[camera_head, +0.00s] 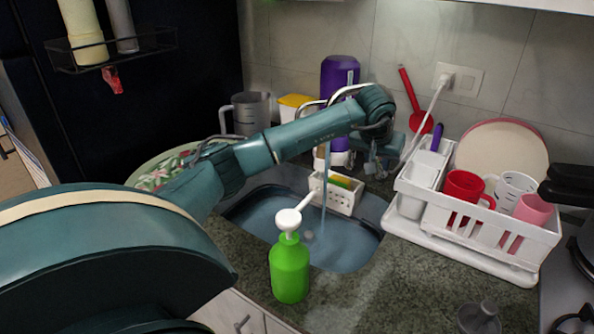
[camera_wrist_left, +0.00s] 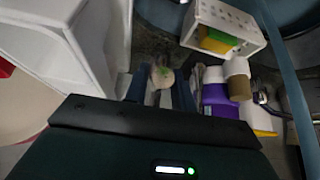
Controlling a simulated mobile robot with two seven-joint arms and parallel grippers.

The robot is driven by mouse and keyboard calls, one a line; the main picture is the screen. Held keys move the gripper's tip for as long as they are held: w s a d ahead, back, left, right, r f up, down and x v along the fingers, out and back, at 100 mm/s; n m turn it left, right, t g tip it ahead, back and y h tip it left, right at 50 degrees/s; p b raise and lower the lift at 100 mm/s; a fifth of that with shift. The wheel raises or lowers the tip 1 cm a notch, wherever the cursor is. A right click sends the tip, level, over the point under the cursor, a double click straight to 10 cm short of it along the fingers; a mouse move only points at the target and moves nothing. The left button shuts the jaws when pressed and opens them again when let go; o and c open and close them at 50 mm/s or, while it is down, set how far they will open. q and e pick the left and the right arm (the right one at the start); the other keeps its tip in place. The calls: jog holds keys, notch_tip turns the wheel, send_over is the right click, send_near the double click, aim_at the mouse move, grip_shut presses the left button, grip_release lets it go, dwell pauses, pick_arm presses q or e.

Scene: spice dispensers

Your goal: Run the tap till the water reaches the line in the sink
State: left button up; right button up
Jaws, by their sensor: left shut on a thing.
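The sink (camera_head: 262,222) is set in the dark counter and holds bluish water (camera_head: 340,250). A thin blue stream of water (camera_head: 325,185) falls into it from under my left forearm, which hides the spout. No fill line can be made out. My left gripper (camera_head: 377,162) is behind the sink, left of the dish rack. In the left wrist view, its fingers (camera_wrist_left: 166,92) are shut on a small round pale knob with a green mark (camera_wrist_left: 162,76), which looks like the tap handle. My right gripper is not in view.
A green soap dispenser (camera_head: 290,272) stands at the sink's front edge. A white sponge holder (camera_head: 335,197) is at the sink's back. The white dish rack (camera_head: 485,240) with mugs and a plate fills the right. A purple appliance (camera_head: 340,75) stands behind my arm.

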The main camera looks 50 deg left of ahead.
pick_arm(q)
jog(key=shift+s+d+f, duration=0.1)
jog(key=shift+s+f, duration=0.3)
jog(key=shift+f, duration=0.45)
jog(key=shift+s+f+b, duration=0.2)
jog(key=shift+f+b, duration=0.3)
jog(key=shift+b, duration=0.05)
jog(key=o, duration=0.9)
jog(key=shift+r, duration=0.1)
jog(key=shift+r, duration=0.15)
